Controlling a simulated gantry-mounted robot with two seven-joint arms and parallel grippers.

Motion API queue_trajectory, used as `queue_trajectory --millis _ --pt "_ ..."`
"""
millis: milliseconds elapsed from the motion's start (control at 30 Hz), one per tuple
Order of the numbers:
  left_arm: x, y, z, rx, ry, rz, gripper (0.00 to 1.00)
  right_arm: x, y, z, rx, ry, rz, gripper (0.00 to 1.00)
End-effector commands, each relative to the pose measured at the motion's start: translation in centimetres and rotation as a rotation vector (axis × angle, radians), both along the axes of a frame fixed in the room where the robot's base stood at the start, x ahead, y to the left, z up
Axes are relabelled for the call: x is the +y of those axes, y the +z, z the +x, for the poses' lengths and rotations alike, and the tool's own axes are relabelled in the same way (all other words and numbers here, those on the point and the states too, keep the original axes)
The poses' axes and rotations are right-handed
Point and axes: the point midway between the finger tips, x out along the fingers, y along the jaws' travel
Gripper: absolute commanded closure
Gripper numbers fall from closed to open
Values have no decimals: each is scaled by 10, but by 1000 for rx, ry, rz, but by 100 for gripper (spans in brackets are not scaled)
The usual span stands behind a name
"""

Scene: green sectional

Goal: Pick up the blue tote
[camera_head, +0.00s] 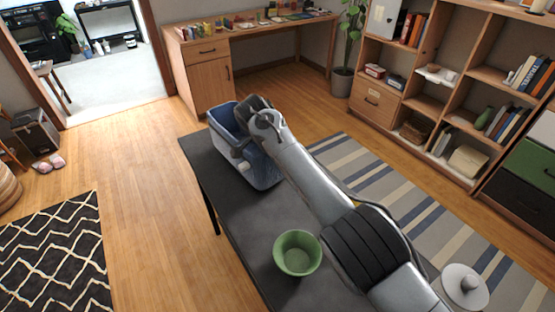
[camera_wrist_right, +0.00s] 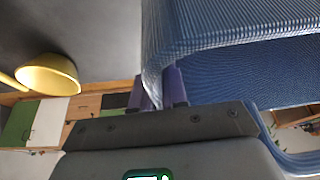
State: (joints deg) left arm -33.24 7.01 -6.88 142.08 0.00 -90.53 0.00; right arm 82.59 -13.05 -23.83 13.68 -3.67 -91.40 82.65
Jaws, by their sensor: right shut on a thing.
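The blue tote (camera_head: 260,167) is at the far end of the dark table (camera_head: 240,208) in the head view, with its open top up. I cannot tell whether its base touches the table. My left gripper is not in view.
A green bowl (camera_head: 297,253) stands on the table's near part, beside my right arm. A wooden desk (camera_head: 205,75) stands behind.

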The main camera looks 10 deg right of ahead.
Motion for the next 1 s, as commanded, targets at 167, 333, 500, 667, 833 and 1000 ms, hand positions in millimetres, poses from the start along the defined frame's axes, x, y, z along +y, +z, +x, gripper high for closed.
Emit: queue_trajectory --millis 167,333,500,667,833,1000 --pt "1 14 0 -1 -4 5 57 0 40 1 -6 -1 1 100" --pt "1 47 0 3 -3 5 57 0 91 0 -3 -1 0 100" --pt "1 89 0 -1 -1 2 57 0 132 0 -3 0 1 100" --pt "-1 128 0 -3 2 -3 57 0 169 0 -3 0 1 100" --pt "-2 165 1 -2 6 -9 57 0 205 0 -2 0 0 100" --pt "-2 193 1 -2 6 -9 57 0 233 0 -2 0 0 100"
